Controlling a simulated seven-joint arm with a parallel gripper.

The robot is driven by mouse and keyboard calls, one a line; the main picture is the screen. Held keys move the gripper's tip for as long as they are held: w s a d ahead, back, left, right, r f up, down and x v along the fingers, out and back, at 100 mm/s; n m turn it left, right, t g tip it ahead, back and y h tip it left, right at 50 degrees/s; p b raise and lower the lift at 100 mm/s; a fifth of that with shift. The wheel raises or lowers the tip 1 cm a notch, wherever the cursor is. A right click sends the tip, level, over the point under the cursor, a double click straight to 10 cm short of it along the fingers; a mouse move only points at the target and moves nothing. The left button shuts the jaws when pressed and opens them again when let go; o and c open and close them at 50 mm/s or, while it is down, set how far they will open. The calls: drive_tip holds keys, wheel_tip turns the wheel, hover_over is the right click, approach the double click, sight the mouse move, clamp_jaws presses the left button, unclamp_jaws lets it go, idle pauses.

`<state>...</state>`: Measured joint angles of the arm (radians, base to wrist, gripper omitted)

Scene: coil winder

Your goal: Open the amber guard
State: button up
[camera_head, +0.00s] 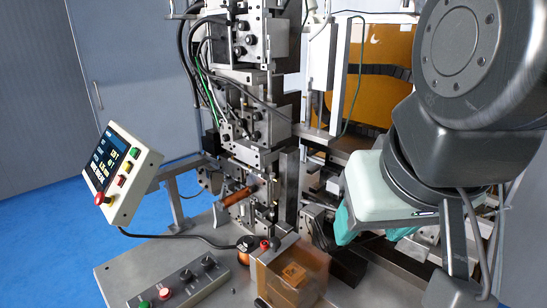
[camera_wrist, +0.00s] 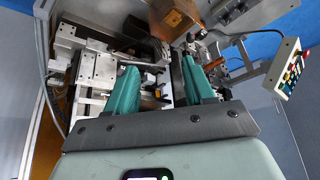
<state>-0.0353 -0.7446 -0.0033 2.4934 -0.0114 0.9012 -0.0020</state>
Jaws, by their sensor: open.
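The amber guard (camera_head: 292,268) is a see-through amber box at the front of the machine's base plate in the head view. It looks closed, and a copper-coloured part shows through it. In the wrist view an amber-brown box (camera_wrist: 175,17) at the top edge appears to be the same guard. My gripper (camera_wrist: 160,65) is open, with two teal fingers apart and nothing held between them. In the head view my gripper (camera_head: 372,232) is right of and above the guard, apart from it. The fingertips are partly hidden there.
A tall winding machine (camera_head: 245,110) with cables stands in the middle. A tilted control panel (camera_head: 122,172) is at left, and a button box (camera_head: 180,285) lies front left. A copper spool (camera_head: 246,244) and a red knob (camera_head: 265,244) are beside the guard. An orange-yellow panel (camera_head: 385,55) stands behind.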

drive_tip(key=shift+m+g+y, duration=0.5)
drive_tip(key=shift+g+y, duration=0.1)
drive_tip(key=shift+g, duration=0.3)
drive_tip(key=w, duration=0.2)
drive_tip(key=w+a+f, duration=0.1)
drive_tip(key=w, duration=0.2)
drive_tip(key=w+a, duration=0.1)
drive_tip(key=w, duration=0.2)
drive_tip(key=shift+a+f, duration=0.15)
drive_tip(key=shift+f, duration=0.25)
drive_tip(key=m+g+y, duration=0.2)
drive_tip(key=m+g, duration=0.1)
approach(277, 240)
drive_tip(key=x, duration=0.9)
drive_tip(key=shift+f, duration=0.15)
clamp_jaws()
